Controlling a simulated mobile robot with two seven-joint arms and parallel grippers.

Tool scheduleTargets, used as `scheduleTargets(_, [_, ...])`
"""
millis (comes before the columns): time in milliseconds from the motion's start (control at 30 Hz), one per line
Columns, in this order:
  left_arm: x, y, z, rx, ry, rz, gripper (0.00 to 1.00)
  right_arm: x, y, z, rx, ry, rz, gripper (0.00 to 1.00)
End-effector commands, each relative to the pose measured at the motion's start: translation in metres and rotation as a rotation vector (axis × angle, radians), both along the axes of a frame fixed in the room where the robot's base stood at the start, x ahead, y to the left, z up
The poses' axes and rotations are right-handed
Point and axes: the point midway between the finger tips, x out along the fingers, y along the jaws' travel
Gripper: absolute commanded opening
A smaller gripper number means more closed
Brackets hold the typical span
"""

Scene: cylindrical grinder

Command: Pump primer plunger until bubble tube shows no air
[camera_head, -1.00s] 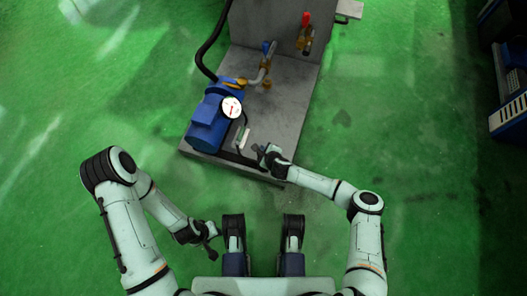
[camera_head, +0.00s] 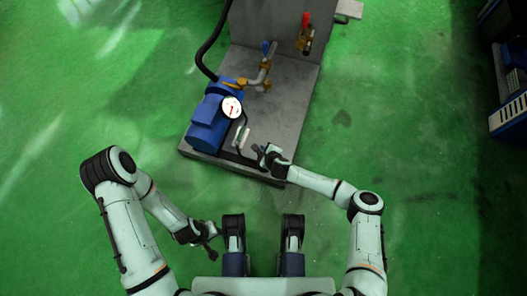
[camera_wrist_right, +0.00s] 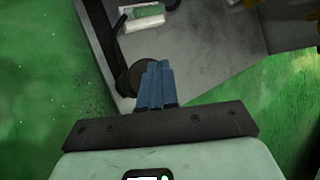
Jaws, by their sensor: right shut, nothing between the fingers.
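The blue pump (camera_head: 207,124) with a round white gauge (camera_head: 232,107) sits on a grey metal base. A small pale tube-like part, likely the bubble tube (camera_head: 243,136), stands beside it and shows white and green in the right wrist view (camera_wrist_right: 143,19). I cannot tell whether air is in it. A dark round knob, likely the primer plunger (camera_wrist_right: 131,80), shows just beyond and left of my right fingertips; contact is unclear. My right gripper (camera_head: 262,151) is shut and empty, its blue fingers together in the wrist view (camera_wrist_right: 156,72). My left gripper (camera_head: 212,252) hangs low over the floor, its opening unclear.
The grey base plate (camera_head: 285,110) has a tall panel at its back. A blue-handled valve (camera_head: 266,48) and a red-handled valve (camera_head: 306,20) stand on pipework. A black hose (camera_head: 207,50) curves behind the pump. Green floor is clear on both sides; a blue cabinet (camera_head: 510,110) is far right.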

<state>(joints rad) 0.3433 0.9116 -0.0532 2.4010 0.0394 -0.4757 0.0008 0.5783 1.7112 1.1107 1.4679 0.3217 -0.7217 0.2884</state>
Motion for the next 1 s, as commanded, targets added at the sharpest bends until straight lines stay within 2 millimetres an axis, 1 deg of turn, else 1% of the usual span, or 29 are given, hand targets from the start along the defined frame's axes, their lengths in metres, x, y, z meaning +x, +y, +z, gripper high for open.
scheduleTargets(367, [0.0, -0.0001, -0.0003, 0.0, 0.0, 0.0, 0.43, 0.0, 0.0, -0.0006, 0.0, 0.0, 0.0, 0.0])
scheduleTargets(633, [0.0004, 0.0, -0.003, 0.0, 0.0, 0.0, 0.43, 0.0002, -0.0003, -0.0087, -0.001, 0.0, -0.001, 0.0])
scheduleTargets(1000, [0.0004, 0.0, -0.0029, 0.0, 0.001, 0.0, 0.43, 0.0001, 0.0, -0.0088, 0.0, 0.0, 0.0, 0.0])
